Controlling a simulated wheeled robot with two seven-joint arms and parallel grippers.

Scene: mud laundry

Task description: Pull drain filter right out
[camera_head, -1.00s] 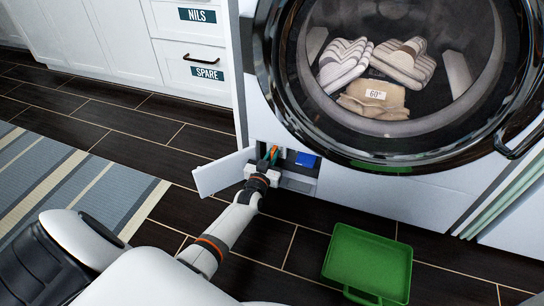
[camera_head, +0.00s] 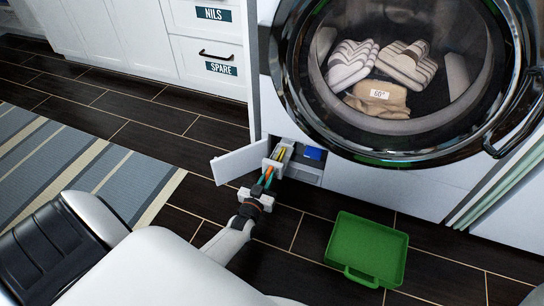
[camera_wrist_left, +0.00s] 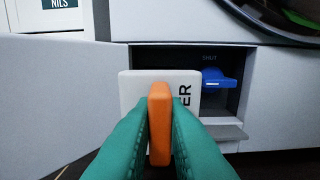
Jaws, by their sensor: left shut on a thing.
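The drain filter (camera_head: 273,164) sticks out of the open compartment at the foot of the washer. Its white front plate (camera_wrist_left: 133,95) carries dark lettering, partly hidden, in the left wrist view. An upright orange handle (camera_wrist_left: 160,110) stands out from that plate. My left gripper (camera_head: 266,181) has teal fingers shut on the handle, one on each side. The filter's long body shows behind the plate in the head view, with its back end at the compartment. I cannot tell whether that end is clear of its opening. My right gripper is not in view.
The white compartment flap (camera_head: 239,163) stands open at the left. A blue valve handle (camera_head: 314,153), marked SHUT in the wrist view, is right of the filter. A green tray (camera_head: 365,247) lies on the dark floor. The washer door (camera_head: 400,80) is above; a striped rug (camera_head: 75,165) is left.

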